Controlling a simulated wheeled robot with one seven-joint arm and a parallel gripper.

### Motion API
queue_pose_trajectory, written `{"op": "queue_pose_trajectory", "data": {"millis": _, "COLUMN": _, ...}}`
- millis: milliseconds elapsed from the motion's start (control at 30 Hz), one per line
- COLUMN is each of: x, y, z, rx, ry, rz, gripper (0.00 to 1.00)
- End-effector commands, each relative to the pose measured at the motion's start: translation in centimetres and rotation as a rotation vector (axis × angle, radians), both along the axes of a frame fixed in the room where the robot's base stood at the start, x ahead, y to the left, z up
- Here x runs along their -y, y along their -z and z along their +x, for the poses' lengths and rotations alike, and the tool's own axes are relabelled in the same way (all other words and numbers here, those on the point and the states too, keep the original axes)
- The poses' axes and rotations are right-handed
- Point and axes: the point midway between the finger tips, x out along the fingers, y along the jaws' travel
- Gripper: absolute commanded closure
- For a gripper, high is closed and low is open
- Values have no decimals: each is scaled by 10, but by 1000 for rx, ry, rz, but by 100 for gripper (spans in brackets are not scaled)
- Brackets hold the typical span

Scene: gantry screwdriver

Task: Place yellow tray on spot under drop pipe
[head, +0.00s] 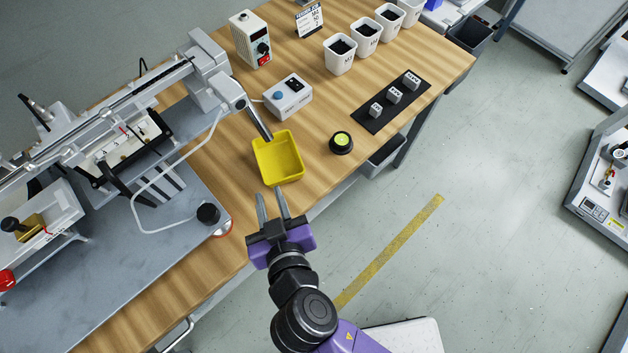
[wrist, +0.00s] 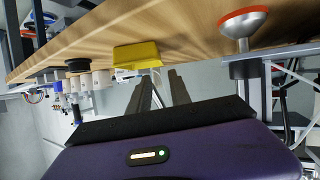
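The yellow tray (head: 279,158) sits on the wooden table near its front edge and looks empty. The drop pipe (head: 259,123), a dark slanted tube on the end of the gantry arm, ends at the tray's far edge in the head view. The marked spot cannot be made out. My gripper (head: 272,204) is open and empty at the near side of the tray, apart from it. In the wrist view, the tray (wrist: 137,55) shows just beyond my two spread fingertips (wrist: 160,82).
A black round button with a yellow-green top (head: 341,142) stands right of the tray. A control box (head: 288,97) is behind. White cups (head: 340,58) and a black strip with small blocks (head: 391,103) lie farther back. The gantry base plate (head: 120,245) fills the left.

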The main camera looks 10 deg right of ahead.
Motion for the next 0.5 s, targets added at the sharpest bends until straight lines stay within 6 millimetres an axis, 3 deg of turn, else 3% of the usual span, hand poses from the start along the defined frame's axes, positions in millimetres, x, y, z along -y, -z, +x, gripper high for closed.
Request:
{"op": "queue_pose_trajectory", "data": {"millis": 167, "x": 2, "y": 2, "z": -1, "rx": -3, "ry": -1, "rz": 0, "gripper": 76}}
{"op": "queue_pose_trajectory", "data": {"millis": 267, "x": 15, "y": 10, "z": -9, "rx": -22, "ry": -9, "rz": -1, "gripper": 76}}
{"op": "queue_pose_trajectory", "data": {"millis": 367, "x": 41, "y": 25, "z": -28, "rx": -55, "ry": -25, "rz": 4, "gripper": 76}}
{"op": "queue_pose_trajectory", "data": {"millis": 500, "x": 86, "y": 36, "z": -67, "rx": -88, "ry": -45, "rz": 31, "gripper": 76}}
